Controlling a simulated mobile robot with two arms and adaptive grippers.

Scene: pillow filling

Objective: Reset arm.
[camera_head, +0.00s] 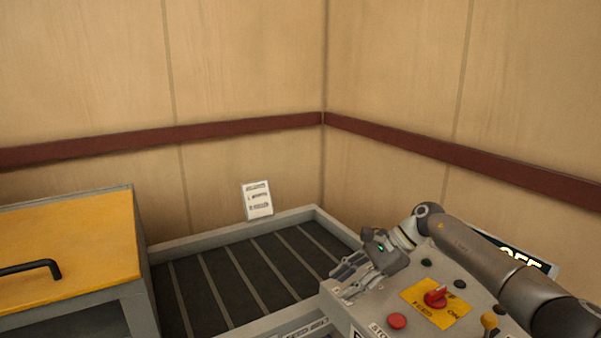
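My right arm comes in from the lower right. Its gripper (341,281) is over the left edge of the grey control panel (363,318), with its fingers pointing left. The fingers look spread apart, with nothing seen between them. The panel has a red rotary switch on a yellow plate (425,312), a red push button (397,321), a yellow-topped lever (489,321) and several dark buttons. My forearm hides part of the panel and of a display (535,264) with lit letters. My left gripper is not in view.
A grey-framed bed with dark slats (265,268) lies left of the panel. A yellow-topped cabinet (75,240) with a black handle (35,267) stands at the left. A white sign (257,200) is at the back. Wood-panelled walls with a dark red rail (240,126) close the corner.

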